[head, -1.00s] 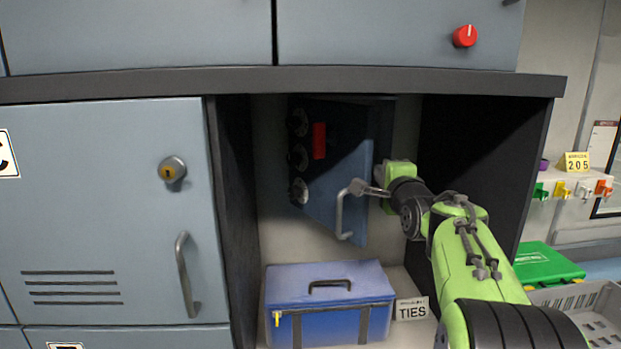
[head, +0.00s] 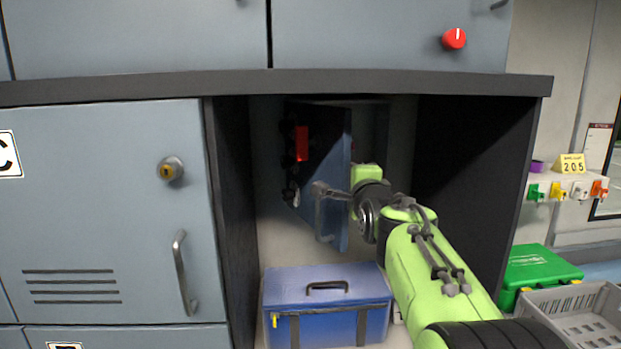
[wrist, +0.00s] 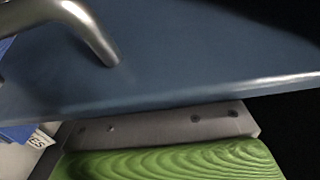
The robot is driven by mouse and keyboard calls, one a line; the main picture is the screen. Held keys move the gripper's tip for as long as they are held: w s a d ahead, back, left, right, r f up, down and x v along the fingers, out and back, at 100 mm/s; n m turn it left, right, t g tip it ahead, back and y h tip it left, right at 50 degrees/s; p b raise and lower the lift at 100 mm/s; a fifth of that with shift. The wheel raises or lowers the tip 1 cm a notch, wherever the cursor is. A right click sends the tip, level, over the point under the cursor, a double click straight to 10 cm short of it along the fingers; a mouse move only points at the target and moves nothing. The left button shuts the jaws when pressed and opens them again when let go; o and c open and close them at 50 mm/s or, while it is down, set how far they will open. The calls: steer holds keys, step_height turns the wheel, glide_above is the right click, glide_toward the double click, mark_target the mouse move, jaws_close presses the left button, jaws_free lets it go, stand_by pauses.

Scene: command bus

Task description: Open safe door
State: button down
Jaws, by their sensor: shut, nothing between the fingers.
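The dark blue safe door (head: 325,160) hangs ajar in the middle bay, swung outward and seen at a steep angle. It carries several round dials and a red panel (head: 301,144). Its grey handle (head: 320,218) is on the front face; part of it also shows in the wrist view (wrist: 82,28). My gripper (head: 328,189) is shut and empty, at the door's free edge by the upper end of the handle. I cannot tell whether it touches the door. In the wrist view the door face (wrist: 180,50) fills the upper part, close to the gripper.
A blue toolbox (head: 325,305) stands on the bay floor below the door. The bay's dark side walls and the countertop edge (head: 400,82) frame the space. A green case (head: 540,270) and grey crate (head: 575,305) stand at the right.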

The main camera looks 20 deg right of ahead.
mark_target(327, 172)
steer(key=shift+t, duration=0.3)
steer(key=a, duration=0.2)
steer(key=a+r, duration=0.1)
steer(key=a, duration=0.3)
steer(key=shift+w+r, duration=0.25)
steer(key=shift+s+d+b, duration=0.1)
steer(key=shift+d+b, duration=0.35)
steer(key=shift+b, duration=0.3)
steer(key=shift+d+f, duration=0.15)
steer(key=shift+d, duration=0.7)
steer(key=b, duration=0.1)
steer(key=a+f+b, duration=0.1)
steer(key=b, duration=0.1)
steer(key=shift+s+a+f, duration=0.1)
steer(key=shift+s+f, duration=0.15)
steer(key=shift+s, duration=0.15)
steer(key=r+b+v, duration=0.1)
steer(key=b+v, duration=0.6)
steer(key=v, duration=1.4)
steer(key=shift+s+d, duration=0.3)
steer(key=shift+s, duration=0.15)
